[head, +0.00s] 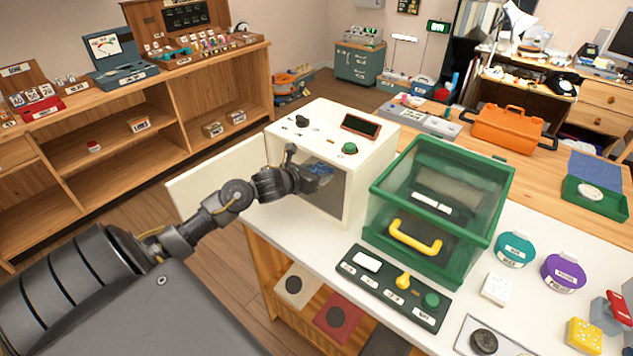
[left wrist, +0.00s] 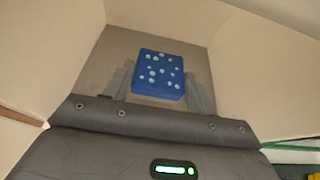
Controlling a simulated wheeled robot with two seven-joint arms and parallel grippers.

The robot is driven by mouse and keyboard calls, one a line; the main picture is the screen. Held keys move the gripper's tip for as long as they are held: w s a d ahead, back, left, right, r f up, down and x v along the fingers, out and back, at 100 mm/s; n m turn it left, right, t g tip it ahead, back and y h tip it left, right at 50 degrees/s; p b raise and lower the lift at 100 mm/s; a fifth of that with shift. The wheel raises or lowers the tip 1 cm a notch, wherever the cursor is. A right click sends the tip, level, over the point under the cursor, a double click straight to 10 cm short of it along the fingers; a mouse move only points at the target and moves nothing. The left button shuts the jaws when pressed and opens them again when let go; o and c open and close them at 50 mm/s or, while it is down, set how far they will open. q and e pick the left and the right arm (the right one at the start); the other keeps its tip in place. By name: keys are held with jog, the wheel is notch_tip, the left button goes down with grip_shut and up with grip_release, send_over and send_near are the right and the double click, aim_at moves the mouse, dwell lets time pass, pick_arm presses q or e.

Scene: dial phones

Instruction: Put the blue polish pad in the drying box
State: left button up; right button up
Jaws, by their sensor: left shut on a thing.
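The blue polish pad (left wrist: 158,76) is a blue block with pale dots, held between the fingers of my left gripper (head: 310,180) in the left wrist view. In the head view a bit of blue (head: 320,169) shows at the fingertips, at the mouth of a white box (head: 375,165) with its door (head: 220,178) swung open to the left. The fingers (left wrist: 157,85) are shut on the pad, with the box's pale inside walls around them. I cannot read a label naming the drying box. My right gripper is not in view.
A green clear-sided case (head: 440,205) with a yellow handle stands right of the white box. A dark control panel (head: 392,287) lies in front of it. Purple and teal pots (head: 563,272) stand farther right. Sample tiles (head: 337,318) lie on the shelf below the worktop.

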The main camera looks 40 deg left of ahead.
pick_arm(q)
jog(key=shift+f+p, duration=0.3)
jog(key=shift+f, duration=1.35)
jog(key=shift+w+f+p, duration=0.1)
jog(key=shift+f+p, duration=0.15)
jog(key=shift+p, duration=0.1)
jog(key=shift+f, duration=0.2)
jog(key=shift+w+f, duration=0.1)
jog(key=shift+f, duration=0.15)
jog(key=o, duration=0.5)
jog(key=shift+f+b, duration=0.1)
jog(key=shift+b, duration=0.2)
jog(key=o, duration=0.5)
